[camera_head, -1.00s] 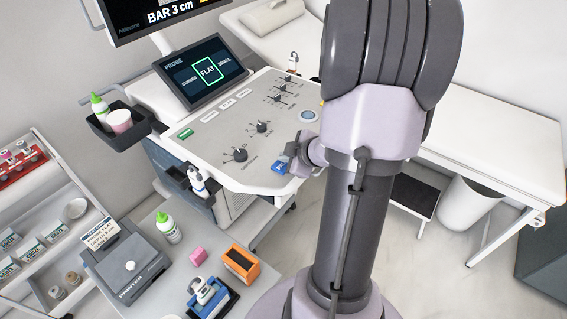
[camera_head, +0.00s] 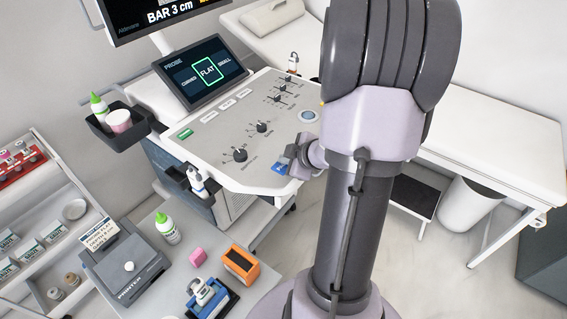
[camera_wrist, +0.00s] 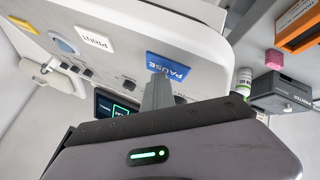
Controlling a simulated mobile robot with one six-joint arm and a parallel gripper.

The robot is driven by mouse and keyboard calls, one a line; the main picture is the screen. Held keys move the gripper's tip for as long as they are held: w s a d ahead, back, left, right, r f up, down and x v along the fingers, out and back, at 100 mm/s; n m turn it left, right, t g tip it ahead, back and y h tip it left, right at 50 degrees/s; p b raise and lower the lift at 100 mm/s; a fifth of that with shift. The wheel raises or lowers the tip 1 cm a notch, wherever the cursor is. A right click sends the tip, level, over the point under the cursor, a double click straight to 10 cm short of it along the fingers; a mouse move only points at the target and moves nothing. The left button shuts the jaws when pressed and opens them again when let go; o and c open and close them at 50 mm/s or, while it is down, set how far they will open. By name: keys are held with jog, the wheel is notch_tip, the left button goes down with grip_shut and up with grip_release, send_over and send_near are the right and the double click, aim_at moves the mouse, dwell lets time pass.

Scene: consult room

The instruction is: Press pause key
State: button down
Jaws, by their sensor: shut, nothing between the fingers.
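The blue pause key (camera_head: 281,168) sits at the front edge of the ultrasound console's panel (camera_head: 258,180). In the wrist view the key (camera_wrist: 166,67) shows its PAUSE lettering, upside down and tilted. My gripper (camera_head: 291,153) is shut and empty, with its tip beside or just over the key in the head view. In the wrist view the shut fingers (camera_wrist: 158,92) point at the key and their tip overlaps its lower edge. I cannot tell whether the tip touches it.
A white PRINT key (camera_wrist: 95,39) and a yellow key (camera_wrist: 22,24) lie along the same panel edge. Knobs (camera_head: 240,155) and a round blue-grey trackball (camera_head: 309,116) stand nearby. The touch screen (camera_head: 204,72) is behind. A printer (camera_head: 128,268) and orange box (camera_head: 239,262) stand at lower left.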

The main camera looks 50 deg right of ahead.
aim_at(286, 166)
jog(key=shift+r+p, duration=0.8)
jog(key=shift+p, duration=0.15)
jog(key=shift+r, duration=0.1)
notch_tip(286, 166, up, 5)
jog(key=p, duration=0.5)
